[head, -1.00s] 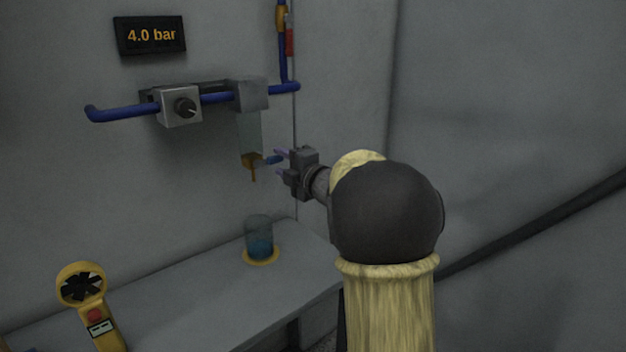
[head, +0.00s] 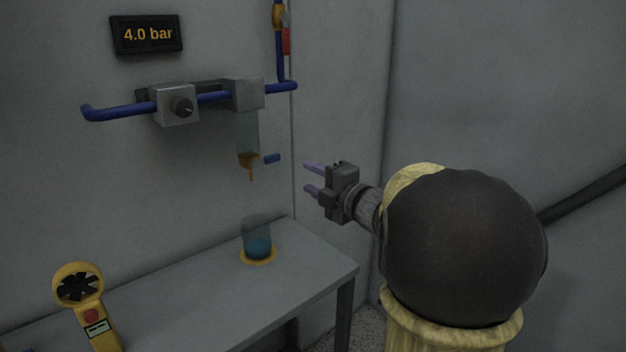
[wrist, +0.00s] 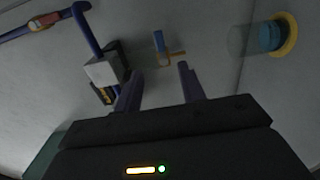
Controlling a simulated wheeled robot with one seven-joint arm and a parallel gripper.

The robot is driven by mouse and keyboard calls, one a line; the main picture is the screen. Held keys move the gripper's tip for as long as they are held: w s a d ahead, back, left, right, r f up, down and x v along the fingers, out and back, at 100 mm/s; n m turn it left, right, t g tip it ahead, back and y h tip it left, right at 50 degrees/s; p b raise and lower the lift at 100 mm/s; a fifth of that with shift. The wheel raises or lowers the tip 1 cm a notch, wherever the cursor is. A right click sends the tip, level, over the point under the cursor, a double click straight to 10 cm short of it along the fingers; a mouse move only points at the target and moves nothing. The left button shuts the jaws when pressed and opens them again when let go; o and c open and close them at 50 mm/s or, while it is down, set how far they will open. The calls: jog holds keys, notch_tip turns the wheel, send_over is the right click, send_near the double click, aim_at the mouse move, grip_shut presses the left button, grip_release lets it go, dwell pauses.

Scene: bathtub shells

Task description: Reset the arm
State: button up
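My gripper (head: 310,179) is in the middle of the head view, right of the wall-mounted filter unit and clear of it. Its two purple fingers are apart, with nothing between them. In the wrist view my gripper (wrist: 157,88) also shows open fingers, pointing toward the wall fittings. A small blue handle (head: 272,158) sticks out beside the brass spout (head: 249,163) under the clear bowl (head: 248,133). The blue handle also shows in the wrist view (wrist: 158,41), beyond the fingertips and apart from them.
A glass with blue liquid (head: 257,240) stands on a yellow ring on the grey table (head: 300,270). A yellow fan-headed meter (head: 85,300) is at the left. A blue pipe (head: 120,111) with a knobbed regulator (head: 176,104) runs along the wall below a "4.0 bar" display (head: 147,35).

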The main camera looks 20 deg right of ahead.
jog(key=s+a+f+m+g+h, duration=0.2)
jog(key=f+m+g+h, duration=0.1)
jog(key=f+m, duration=0.45)
jog(key=s+a+f+m+g+h, duration=0.2)
jog(key=f+m+g+h, duration=0.1)
jog(key=f+m, duration=0.5)
jog(key=s+a+f+m+g, duration=0.35)
jog(key=s+f, duration=0.25)
jog(key=s, duration=0.2)
jog(key=s+a+f+m+g, duration=0.2)
jog(key=s+a+f+g, duration=0.3)
jog(key=s, duration=0.3)
notch_tip(320, 180, up, 25)
jog(key=p, duration=2.6)
jog(key=shift+s+d+f+m+y, duration=0.2)
jog(key=shift+m+y, duration=0.1)
jog(key=shift+y, duration=0.1)
